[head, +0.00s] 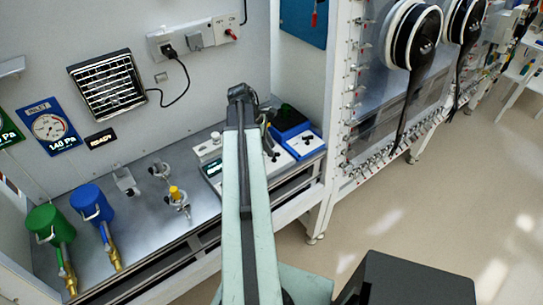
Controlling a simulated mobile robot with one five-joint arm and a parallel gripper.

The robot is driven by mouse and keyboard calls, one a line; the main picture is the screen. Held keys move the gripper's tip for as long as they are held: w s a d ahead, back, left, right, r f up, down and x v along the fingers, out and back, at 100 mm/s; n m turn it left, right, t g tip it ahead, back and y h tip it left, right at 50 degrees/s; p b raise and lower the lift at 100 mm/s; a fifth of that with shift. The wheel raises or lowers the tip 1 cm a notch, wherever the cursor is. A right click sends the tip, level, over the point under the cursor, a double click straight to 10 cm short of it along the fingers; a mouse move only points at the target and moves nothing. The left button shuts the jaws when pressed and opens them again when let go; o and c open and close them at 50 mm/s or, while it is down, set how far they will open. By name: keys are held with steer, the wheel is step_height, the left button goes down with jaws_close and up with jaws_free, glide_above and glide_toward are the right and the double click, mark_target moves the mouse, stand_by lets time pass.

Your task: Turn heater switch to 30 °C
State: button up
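On the bench, right of my raised arm, stands a blue unit with a black top (289,119) and a white front panel (301,146) with small dark controls. Which control is the heater switch, and its setting, are too small to tell; no 30 °C mark is readable. My arm rises through the middle of the view and bends at its top. Dark parts of its far end show just left of the blue unit. The fingers cannot be made out there, so their opening and any contact are unclear.
A grilled wall unit (107,85) has a cable to a socket strip (193,38) with a red switch (231,33). Green (48,223) and blue (91,203) canisters and a yellow-topped valve (176,193) stand on the bench (140,215).

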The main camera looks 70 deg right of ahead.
steer(key=shift+b+x, duration=0.4)
steer(key=shift+x, duration=0.65)
steer(key=shift+r, duration=0.1)
jaws_close()
steer(key=shift+d+m+y, duration=0.25)
steer(key=shift+m+y, duration=0.15)
steer(key=shift+m, duration=0.5)
steer(key=m+y, duration=0.1)
steer(key=m, duration=0.2)
jaws_free()
